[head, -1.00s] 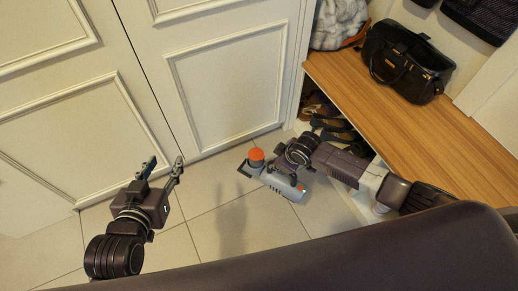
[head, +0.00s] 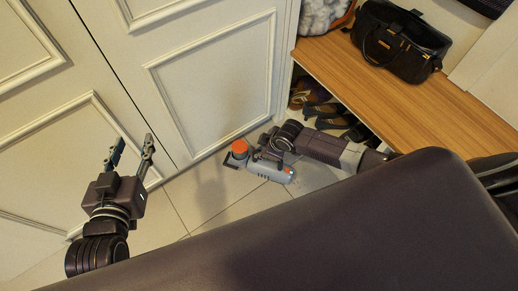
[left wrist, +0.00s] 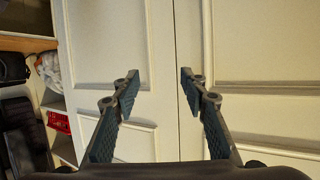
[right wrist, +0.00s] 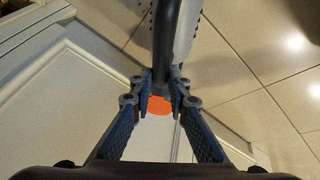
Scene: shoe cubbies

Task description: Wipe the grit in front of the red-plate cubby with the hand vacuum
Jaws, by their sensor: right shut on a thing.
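The hand vacuum (head: 270,170), grey with an orange cap (head: 240,148), is low over the tiles by the white door; I cannot tell if it touches the floor. My right gripper (head: 266,152) is shut on its dark handle, which shows in the right wrist view (right wrist: 165,45) between the fingers. My left gripper (head: 132,142) is empty and open in front of the door, its fingers apart in the left wrist view (left wrist: 160,85). I cannot make out the grit. A red item (left wrist: 60,122) shows in a cubby at the left wrist view's left; I cannot tell if it is the plate.
A wooden bench (head: 400,90) runs along the right, with a black bag (head: 400,45) on it. Several shoes (head: 330,112) are in the opening below. White panelled doors (head: 215,80) close off the left. Bare tiles (head: 175,205) lie between the doors and me.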

